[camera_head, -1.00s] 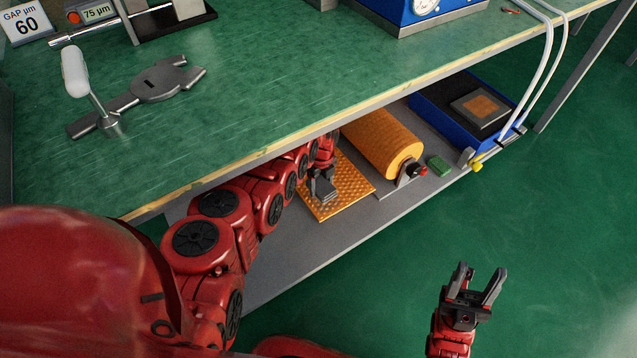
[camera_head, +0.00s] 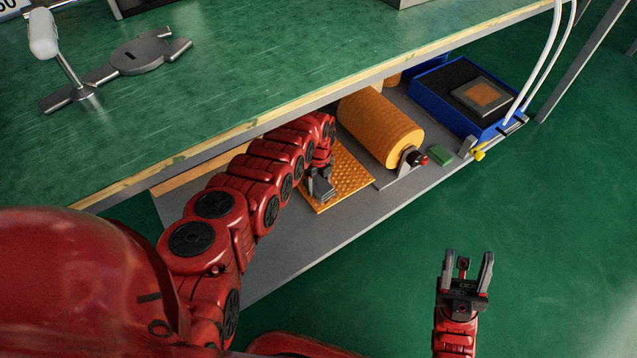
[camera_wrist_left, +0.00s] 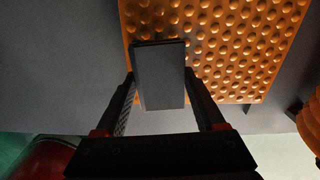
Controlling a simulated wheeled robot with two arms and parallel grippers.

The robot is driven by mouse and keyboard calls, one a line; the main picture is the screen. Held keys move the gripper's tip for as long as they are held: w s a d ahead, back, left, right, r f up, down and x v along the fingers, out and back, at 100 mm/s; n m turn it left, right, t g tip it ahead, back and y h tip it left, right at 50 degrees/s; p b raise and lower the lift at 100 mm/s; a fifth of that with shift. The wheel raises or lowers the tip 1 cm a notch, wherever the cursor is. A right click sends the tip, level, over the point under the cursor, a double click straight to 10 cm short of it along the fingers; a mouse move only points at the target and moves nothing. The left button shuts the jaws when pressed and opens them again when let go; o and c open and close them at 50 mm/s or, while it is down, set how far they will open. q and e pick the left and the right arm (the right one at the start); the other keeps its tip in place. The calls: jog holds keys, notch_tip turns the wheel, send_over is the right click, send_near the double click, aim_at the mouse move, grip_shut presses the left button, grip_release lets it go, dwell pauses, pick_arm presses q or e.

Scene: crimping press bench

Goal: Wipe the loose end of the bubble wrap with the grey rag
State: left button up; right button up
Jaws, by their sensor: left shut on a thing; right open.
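The loose end of the bubble wrap (camera_head: 351,181) is an orange dimpled sheet lying flat on the grey lower shelf, in front of its roll (camera_head: 380,125). It fills the upper right of the left wrist view (camera_wrist_left: 235,45). My left gripper (camera_head: 316,182) is shut on the grey rag (camera_wrist_left: 160,75), a folded dark grey pad between the fingertips. The pad overlaps the sheet's edge and partly covers it; I cannot tell whether they touch. In the head view the rag (camera_head: 324,192) is small. My right gripper (camera_head: 470,272) is open and empty over the green floor.
The green bench top (camera_head: 230,85) overhangs the shelf, with its edge just above my left arm. A green block (camera_head: 440,155) and a blue tray (camera_head: 430,98) stand right of the roll. White hoses (camera_head: 545,65) hang at the right. The grey shelf (camera_head: 285,245) is bare in front.

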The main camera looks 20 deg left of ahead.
pick_arm(q)
jog(key=shift+f+b, duration=0.6)
jog(key=shift+b, duration=0.05)
dwell(0.3)
